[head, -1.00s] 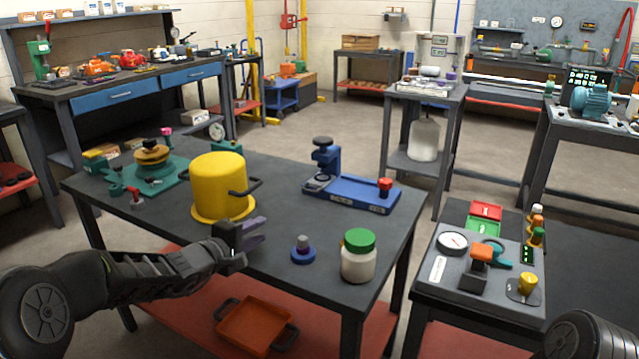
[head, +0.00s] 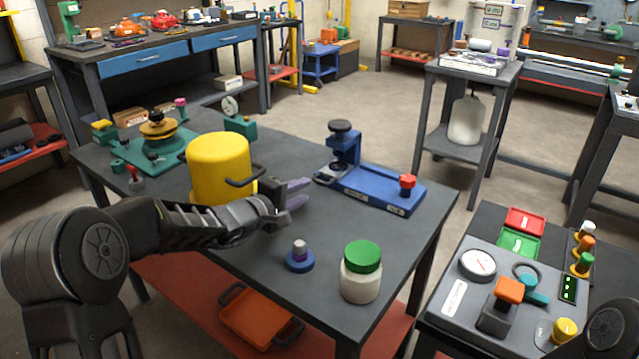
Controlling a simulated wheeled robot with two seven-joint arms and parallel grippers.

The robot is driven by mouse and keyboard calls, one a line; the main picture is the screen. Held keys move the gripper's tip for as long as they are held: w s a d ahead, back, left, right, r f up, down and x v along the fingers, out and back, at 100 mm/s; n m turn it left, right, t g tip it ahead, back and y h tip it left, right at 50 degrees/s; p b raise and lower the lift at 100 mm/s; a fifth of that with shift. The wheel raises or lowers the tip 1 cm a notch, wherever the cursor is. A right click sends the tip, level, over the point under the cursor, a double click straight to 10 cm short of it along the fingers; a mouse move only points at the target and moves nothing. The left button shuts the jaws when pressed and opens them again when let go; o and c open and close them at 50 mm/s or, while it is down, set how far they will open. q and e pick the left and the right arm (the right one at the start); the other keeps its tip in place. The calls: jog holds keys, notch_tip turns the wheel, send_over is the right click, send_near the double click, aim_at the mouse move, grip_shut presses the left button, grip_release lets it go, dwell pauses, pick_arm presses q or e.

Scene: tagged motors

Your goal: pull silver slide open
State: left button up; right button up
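A blue fixture (head: 375,188) lies on the dark table, with a black-topped post (head: 343,145) at its left end and a red knob (head: 407,183) at its right. A small silver-grey piece (head: 328,176) shows at the foot of the post; I cannot tell for sure whether it is the silver slide. My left gripper (head: 300,193) is left of the fixture, just right of the yellow pot, apart from the fixture. Its two purple-grey fingers are spread with nothing visible between them. My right gripper is out of view; only part of my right arm shows at the lower right.
The yellow pot (head: 221,165) stands close behind my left forearm. A blue-based peg (head: 300,259) and a green-lidded jar (head: 361,278) stand nearer on the table. A grey gauge panel (head: 466,310) is at right. The tabletop between gripper and fixture is clear.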

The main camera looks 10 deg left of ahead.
aim_at(321, 183)
pick_arm(q)
jog(key=p+x, duration=0.1)
jog(key=x, duration=0.6)
jog(key=shift+w+d, duration=0.1)
jog(key=shift+w, duration=0.2)
grip_shut()
jog(key=shift+f, duration=0.1)
dwell(1.1)
